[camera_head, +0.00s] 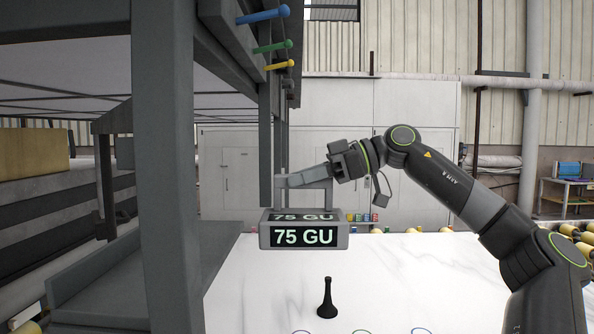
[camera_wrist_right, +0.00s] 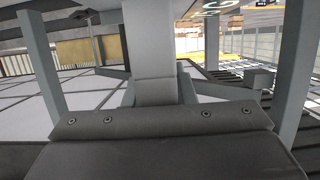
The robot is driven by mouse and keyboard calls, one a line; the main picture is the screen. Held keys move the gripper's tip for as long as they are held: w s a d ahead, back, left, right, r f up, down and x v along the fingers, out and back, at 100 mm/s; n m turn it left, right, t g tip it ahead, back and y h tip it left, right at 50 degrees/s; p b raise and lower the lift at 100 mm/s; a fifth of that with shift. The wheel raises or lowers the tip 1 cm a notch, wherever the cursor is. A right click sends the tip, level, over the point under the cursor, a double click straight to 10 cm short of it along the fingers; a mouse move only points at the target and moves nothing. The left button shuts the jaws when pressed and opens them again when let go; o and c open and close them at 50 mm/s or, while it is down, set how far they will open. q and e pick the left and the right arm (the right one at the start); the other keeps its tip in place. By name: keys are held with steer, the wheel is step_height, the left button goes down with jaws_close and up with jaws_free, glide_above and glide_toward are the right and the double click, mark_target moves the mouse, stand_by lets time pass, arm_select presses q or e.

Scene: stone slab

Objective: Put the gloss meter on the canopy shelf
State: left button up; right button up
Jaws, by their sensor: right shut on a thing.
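The gloss meter (camera_head: 304,235) is a grey box with a handle on top and a dark display reading "75 GU". It hangs roughly level above the white stone slab (camera_head: 430,275). My right gripper (camera_head: 310,178) comes in from the right and is shut on the meter's handle. The canopy is the grey frame at the left, with a thick post (camera_head: 165,170) and a roof (camera_head: 90,75). A grey ledge (camera_head: 95,285) runs low behind this post. I cannot tell which surface is the shelf. The meter is right of the post. My left gripper is out of view.
A black cone-shaped object (camera_head: 326,300) stands on the slab below the meter. Blue (camera_head: 263,15), green (camera_head: 272,46) and yellow (camera_head: 279,65) pegs stick out from the canopy beam. A tan box (camera_head: 33,152) is at the far left. The slab's right side looks clear.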

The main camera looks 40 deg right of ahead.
steer(key=shift+s+d+r, duration=0.1)
steer(key=shift+d+r, duration=0.05)
steer(key=shift+d, duration=0.15)
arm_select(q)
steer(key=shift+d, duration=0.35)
arm_select(e)
steer(key=shift+a+r, duration=0.1)
steer(key=shift+a, duration=0.1)
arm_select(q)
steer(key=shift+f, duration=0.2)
arm_select(e)
steer(key=shift+a, duration=0.15)
